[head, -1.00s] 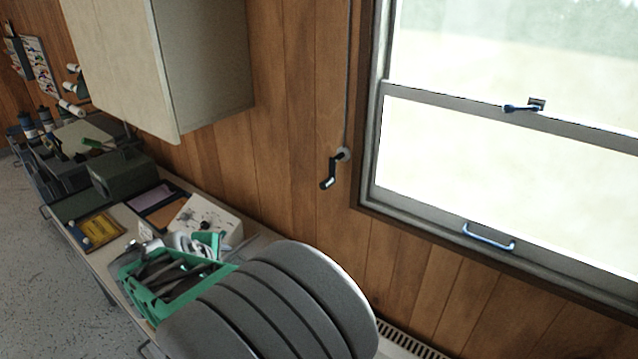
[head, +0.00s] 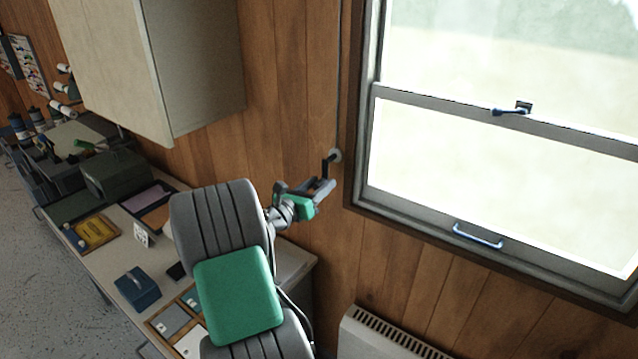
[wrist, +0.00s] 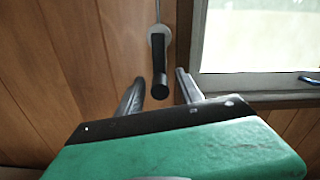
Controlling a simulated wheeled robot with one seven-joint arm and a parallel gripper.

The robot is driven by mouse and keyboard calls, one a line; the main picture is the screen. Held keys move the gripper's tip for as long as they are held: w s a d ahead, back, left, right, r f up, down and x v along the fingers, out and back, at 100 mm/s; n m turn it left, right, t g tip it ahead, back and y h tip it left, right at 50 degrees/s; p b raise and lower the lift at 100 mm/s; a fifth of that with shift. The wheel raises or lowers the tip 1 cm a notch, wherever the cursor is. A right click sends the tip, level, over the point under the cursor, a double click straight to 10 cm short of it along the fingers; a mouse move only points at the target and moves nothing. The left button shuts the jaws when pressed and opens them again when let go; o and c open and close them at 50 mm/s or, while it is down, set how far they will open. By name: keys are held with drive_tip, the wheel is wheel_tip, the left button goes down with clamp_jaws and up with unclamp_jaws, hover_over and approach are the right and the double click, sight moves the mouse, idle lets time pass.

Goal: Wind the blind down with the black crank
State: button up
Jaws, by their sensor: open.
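The black crank (head: 325,166) hangs from a pale round mount (head: 336,155) on the wood wall, left of the window. A thin rod or cord runs up the wall above the mount. In the wrist view the crank (wrist: 158,55) points toward me, and its handle end appears between my two fingers. My gripper (head: 325,187) is open at the crank; it also shows in the wrist view (wrist: 160,82). I see no contact, and I cannot tell how deep the handle sits between the fingers. No blind fabric is in view.
The window (head: 500,150) has a blue latch (head: 512,109) and a blue pull handle (head: 478,237). A wall cabinet (head: 200,75) hangs at upper left. A cluttered bench (head: 297,264) stands below, and a vented heater (head: 385,335) sits low on the wall.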

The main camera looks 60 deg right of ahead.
drive_tip(key=shift+c, duration=0.4)
clamp_jaws()
